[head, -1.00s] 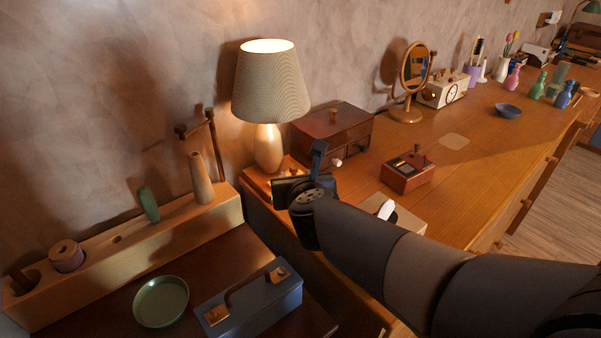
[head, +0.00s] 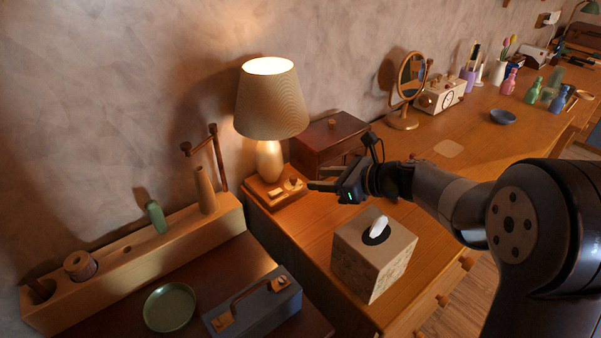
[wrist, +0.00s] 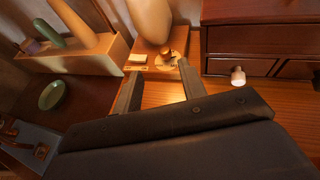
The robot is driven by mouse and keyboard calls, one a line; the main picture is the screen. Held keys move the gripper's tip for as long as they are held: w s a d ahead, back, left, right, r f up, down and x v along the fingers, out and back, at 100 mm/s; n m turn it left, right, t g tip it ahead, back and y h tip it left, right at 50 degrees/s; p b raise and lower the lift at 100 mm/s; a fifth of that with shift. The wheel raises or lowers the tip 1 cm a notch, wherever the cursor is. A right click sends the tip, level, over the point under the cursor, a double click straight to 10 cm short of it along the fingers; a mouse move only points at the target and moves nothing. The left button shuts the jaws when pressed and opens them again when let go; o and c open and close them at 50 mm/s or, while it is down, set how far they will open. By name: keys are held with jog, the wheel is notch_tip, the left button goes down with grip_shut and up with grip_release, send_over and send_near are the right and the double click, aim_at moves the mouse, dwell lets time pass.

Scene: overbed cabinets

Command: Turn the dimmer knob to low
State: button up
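A lit table lamp (head: 271,100) stands on a square wooden base (head: 262,193) against the wall. On the base's front are a small dimmer knob (head: 294,182) and a pale switch block. In the wrist view the knob (wrist: 166,52) sits on a round pale dial (wrist: 171,62), with the pale switch (wrist: 137,59) to its left. My gripper (head: 312,186) is just right of the base, fingers pointing at it. In the wrist view my gripper (wrist: 157,80) is open, its fingers apart and empty, with the knob beyond the gap. The dial's markings are too small to read.
A tissue box (head: 370,262) stands below my gripper. A dark red drawer box (head: 325,145) with a pale knob (wrist: 238,76) is right of the lamp. A blue box (head: 255,305), green dish (head: 169,308) and wooden rack (head: 130,262) are left and lower.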

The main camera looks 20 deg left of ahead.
aim_at(295, 177)
jog(key=shift+w+d+f, duration=0.1)
jog(key=shift+w, duration=0.05)
jog(key=shift+w+d, duration=0.15)
jog(key=shift+w, duration=0.05)
jog(key=b+x, duration=0.1)
jog(key=x, duration=0.6)
grip_shut()
